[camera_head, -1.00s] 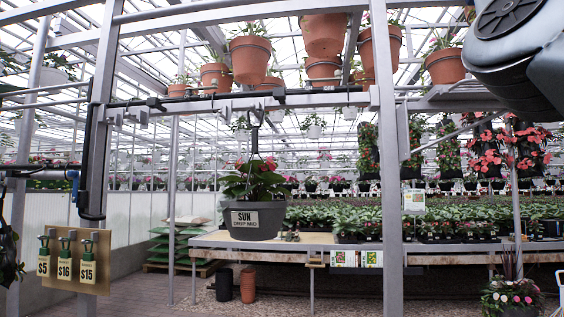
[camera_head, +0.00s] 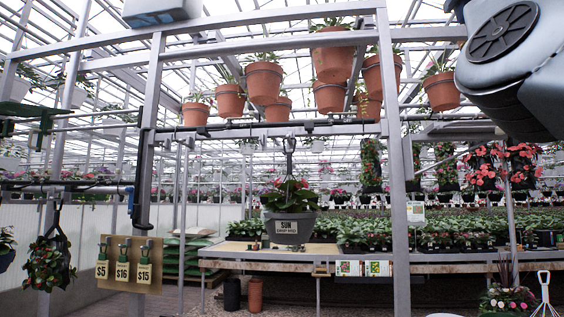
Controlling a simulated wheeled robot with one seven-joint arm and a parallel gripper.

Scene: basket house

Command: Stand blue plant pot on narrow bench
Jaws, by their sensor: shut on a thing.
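I cannot pick out a blue plant pot for certain. A dark grey hanging pot (camera_head: 290,228) with a SUN label and a red-flowered plant hangs in the middle. Behind it stands a long bench (camera_head: 300,251) with a bare wooden top at left and rows of plants at right. I cannot tell whether it is the narrow bench.
A grey metal frame (camera_head: 402,200) stands across the view, with terracotta pots (camera_head: 263,83) hanging above. A price board (camera_head: 128,265) and a hanging plant (camera_head: 48,264) are at left. Some gravel floor is bare under the bench.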

